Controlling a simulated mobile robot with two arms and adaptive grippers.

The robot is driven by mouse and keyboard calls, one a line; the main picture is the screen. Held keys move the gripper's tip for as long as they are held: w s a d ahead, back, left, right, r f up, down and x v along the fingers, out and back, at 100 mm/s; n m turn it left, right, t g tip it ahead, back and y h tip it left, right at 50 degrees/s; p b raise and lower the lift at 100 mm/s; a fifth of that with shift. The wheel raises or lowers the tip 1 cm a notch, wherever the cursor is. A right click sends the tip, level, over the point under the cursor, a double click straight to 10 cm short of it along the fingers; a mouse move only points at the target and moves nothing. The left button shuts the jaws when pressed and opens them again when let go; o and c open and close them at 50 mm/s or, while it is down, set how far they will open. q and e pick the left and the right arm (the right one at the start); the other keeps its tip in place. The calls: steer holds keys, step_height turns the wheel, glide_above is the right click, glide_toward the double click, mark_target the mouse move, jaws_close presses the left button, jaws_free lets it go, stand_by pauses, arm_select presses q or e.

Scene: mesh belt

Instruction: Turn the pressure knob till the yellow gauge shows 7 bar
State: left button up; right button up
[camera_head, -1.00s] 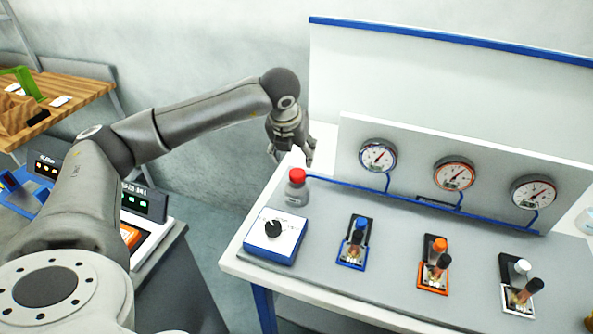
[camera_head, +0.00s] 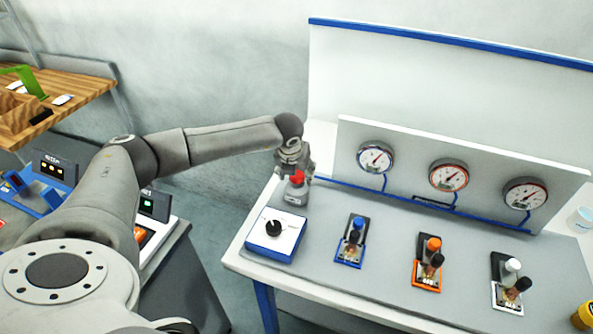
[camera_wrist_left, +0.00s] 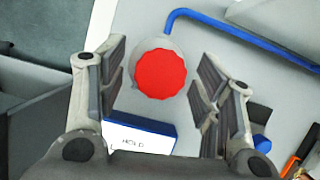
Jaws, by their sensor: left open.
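In the left wrist view the red cap (camera_wrist_left: 160,74) sits between the open fingers, with a gap on both sides. A black knob (camera_head: 273,228) sits on a blue box with a white top (camera_head: 287,240), in front of the bottle. Three round gauges stand on the panel: one blue-rimmed (camera_head: 375,158), one orange-rimmed (camera_head: 448,176), one dark-rimmed (camera_head: 525,194). I see no clearly yellow gauge, and the dial readings are too small to tell. My right gripper is not in view.
Blue (camera_head: 351,242), orange (camera_head: 429,264) and white (camera_head: 508,284) valve units stand in a row on the grey bench. A blue pipe (camera_head: 345,186) runs below the gauges. A white cup (camera_head: 581,220) and a yellow object (camera_head: 584,317) are at the right edge.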

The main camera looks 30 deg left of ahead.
arm_select(q)
steer(key=c, duration=1)
steer(key=shift+f+m+b, duration=0.2)
steer(key=shift+m+b, duration=0.2)
steer(key=shift+b, duration=0.45)
steer(key=m+h+b, duration=0.2)
steer(key=m+b, duration=0.2)
steer(key=shift+a+b, duration=0.15)
steer(key=shift+b, duration=0.25)
steer(key=m+b, duration=0.1)
steer(key=m, duration=0.1)
steer(key=m+h+b, duration=0.1)
steer(key=m+b, duration=0.1)
steer(key=shift+m+h, duration=0.3)
steer(key=shift+w+a+r+m+g+h+b, duration=0.1)
steer(key=shift+m+g+h+b, duration=0.1)
steer(key=shift+m+b, duration=0.3)
steer(key=shift+r+m+g+h+b, duration=0.1)
steer(key=shift+m+g+h+b, duration=0.1)
steer(key=shift+m, duration=0.5)
steer(key=shift+m+g+h+b, duration=0.4)
steer(key=shift+m, duration=1)
